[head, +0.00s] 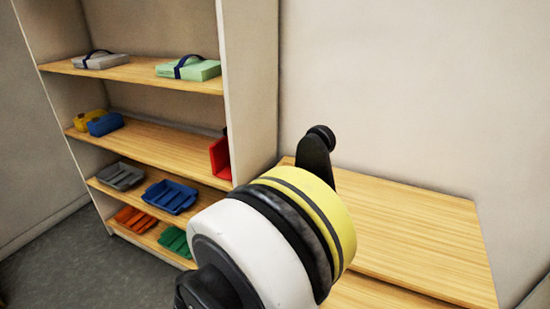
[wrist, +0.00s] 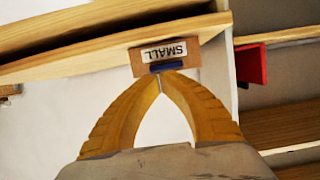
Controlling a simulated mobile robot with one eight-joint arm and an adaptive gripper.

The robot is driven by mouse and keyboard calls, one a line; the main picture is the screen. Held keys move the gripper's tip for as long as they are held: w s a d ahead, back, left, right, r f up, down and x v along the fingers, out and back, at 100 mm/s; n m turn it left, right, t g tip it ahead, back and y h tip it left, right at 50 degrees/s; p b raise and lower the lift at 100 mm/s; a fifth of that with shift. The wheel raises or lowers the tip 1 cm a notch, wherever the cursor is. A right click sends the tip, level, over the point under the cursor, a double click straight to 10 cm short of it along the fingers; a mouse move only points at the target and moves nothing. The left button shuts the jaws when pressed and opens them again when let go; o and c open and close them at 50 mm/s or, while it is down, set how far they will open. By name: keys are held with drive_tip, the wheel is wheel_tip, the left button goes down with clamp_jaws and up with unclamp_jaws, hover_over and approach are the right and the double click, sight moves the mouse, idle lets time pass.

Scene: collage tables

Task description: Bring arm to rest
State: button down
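My arm (head: 275,240), with a white and yellow joint and a black link, rises in the middle of the head view in front of the wooden table (head: 415,235). My gripper does not show there. In the wrist view my gripper (wrist: 160,77) has its two orange fingers curved together, tips meeting. Nothing is seen held between them. Just beyond the tips is a small brown block (wrist: 180,57) with a white label reading "SMALL", upside down, and a dark blue strip. It lies against the edge of a wooden board (wrist: 75,70). I cannot tell whether the tips touch it.
A shelf unit (head: 250,90) stands at the left with grey and green cases, yellow and blue bins, and several coloured trays. A red bin (head: 220,158) sits at its right side; a red thing (wrist: 252,64) also shows in the wrist view. The visible tabletop is bare.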

drive_tip(key=s+d+r+n+g+y, duration=0.15)
drive_tip(key=d+r, duration=0.25)
drive_tip(key=d, duration=0.4)
drive_tip(key=d+r+n+g, duration=0.1)
drive_tip(key=d+r+g, duration=0.25)
drive_tip(key=d, duration=0.55)
drive_tip(key=s+d+r+n+y, duration=0.1)
drive_tip(key=s+d+r+y, duration=0.1)
drive_tip(key=s+d, duration=0.3)
drive_tip(key=s+d+r+n+g+y, duration=0.1)
drive_tip(key=s+d, duration=0.5)
drive_tip(key=s, duration=0.7)
drive_tip(key=shift+r+y, duration=0.55)
drive_tip(key=shift+r, duration=0.4)
